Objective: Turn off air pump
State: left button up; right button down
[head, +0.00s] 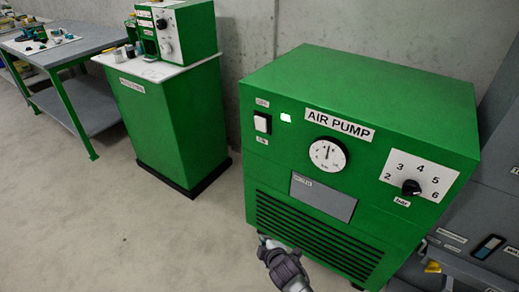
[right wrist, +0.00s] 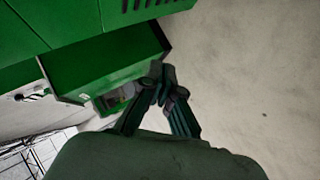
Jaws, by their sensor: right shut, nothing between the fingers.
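The green air pump (head: 360,130) stands on the floor in the right half of the head view, labelled AIR PUMP. Its white rocker switch (head: 262,122) is at the upper left of the front, between two small labels. A round gauge (head: 327,154) and a black pressure knob (head: 411,187) on a numbered plate are also on the front. My right gripper (head: 268,246) is low in front of the vent slats, below the switch and apart from it. In the right wrist view its fingers (right wrist: 163,80) are shut and empty. My left gripper is not in view.
A green cabinet (head: 178,118) with a green device (head: 180,32) on its white top stands left of the pump. A grey workbench (head: 75,50) is at the far left. Grey units (head: 480,215) stand close on the pump's right. The floor (head: 120,225) in front is clear.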

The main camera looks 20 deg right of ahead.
aim_at(258, 121)
pick_arm(q)
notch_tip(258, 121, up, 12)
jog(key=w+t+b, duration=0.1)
jog(key=b, duration=0.6)
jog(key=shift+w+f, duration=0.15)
pick_arm(e)
jog(key=w+r+n+t+h, duration=0.1)
jog(key=w+r, duration=0.4)
jog(key=r, duration=0.8)
jog(key=w+d+r+n+t+h, duration=0.1)
jog(key=w+r+n+t, duration=0.3)
jog(key=r, duration=1)
jog(key=t, duration=0.2)
jog(key=shift+w+d+n+t, duration=0.25)
jog(key=shift+w+n+t, duration=0.05)
jog(key=shift+w, duration=0.1)
jog(key=shift+r, duration=0.1)
